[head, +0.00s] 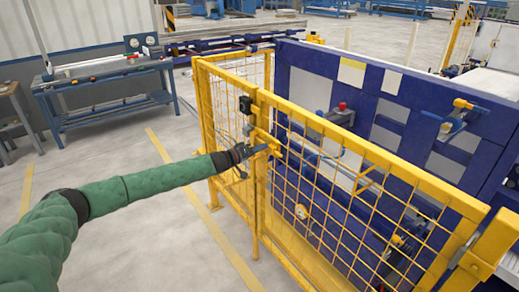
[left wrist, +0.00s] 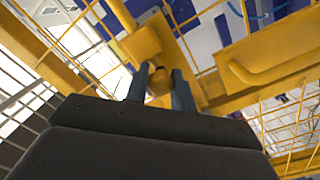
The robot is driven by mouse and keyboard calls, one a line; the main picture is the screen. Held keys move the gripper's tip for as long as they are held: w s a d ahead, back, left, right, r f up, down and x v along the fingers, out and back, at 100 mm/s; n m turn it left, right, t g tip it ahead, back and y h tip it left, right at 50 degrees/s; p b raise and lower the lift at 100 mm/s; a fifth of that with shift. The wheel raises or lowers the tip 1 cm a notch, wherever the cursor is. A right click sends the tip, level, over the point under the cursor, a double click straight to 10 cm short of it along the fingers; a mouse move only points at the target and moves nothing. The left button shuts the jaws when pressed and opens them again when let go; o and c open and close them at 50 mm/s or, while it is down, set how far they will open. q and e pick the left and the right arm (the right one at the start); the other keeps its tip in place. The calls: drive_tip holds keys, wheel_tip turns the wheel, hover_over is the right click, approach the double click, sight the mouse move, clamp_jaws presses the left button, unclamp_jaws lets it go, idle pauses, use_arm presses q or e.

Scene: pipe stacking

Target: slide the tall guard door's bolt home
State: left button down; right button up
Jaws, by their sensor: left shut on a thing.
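The tall yellow mesh guard door (head: 345,165) stands along the blue machine, beside a narrower yellow mesh panel (head: 232,105) on its left. My left gripper (head: 266,147) reaches the upright where the two meet, at the yellow bolt fittings (head: 278,149). In the left wrist view, its two grey-blue fingers (left wrist: 160,76) are shut on the yellow knob of the bolt (left wrist: 159,88), between yellow plates. A yellow handle (left wrist: 270,68) is to the right in that view. How far the bolt is engaged cannot be told. My right gripper is out of view.
The blue machine (head: 300,60) stands close behind the mesh. A blue workbench (head: 105,85) stands at the left. Open floor (head: 130,235) with yellow lines lies in front of the fence.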

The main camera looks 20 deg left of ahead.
sight(257, 139)
use_arm(q)
drive_tip(key=w+a, duration=0.1)
drive_tip(key=a, duration=0.1)
drive_tip(key=w+a, duration=0.2)
drive_tip(key=shift+w+a+r, duration=0.1)
drive_tip(key=shift+w+a, duration=0.05)
drive_tip(key=shift+w, duration=0.05)
drive_tip(key=shift+w+a+r, duration=0.1)
drive_tip(key=shift+a+r, duration=0.05)
drive_tip(key=shift+a, duration=0.05)
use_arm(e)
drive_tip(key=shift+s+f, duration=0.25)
use_arm(q)
drive_tip(key=c, duration=1.6)
unclamp_jaws()
drive_tip(key=shift+a, duration=0.1)
drive_tip(key=o, duration=0.4)
drive_tip(key=shift+w, duration=0.1)
drive_tip(key=shift+o, duration=0.2)
drive_tip(key=shift+w+f, duration=0.1)
drive_tip(key=shift+f, duration=0.1)
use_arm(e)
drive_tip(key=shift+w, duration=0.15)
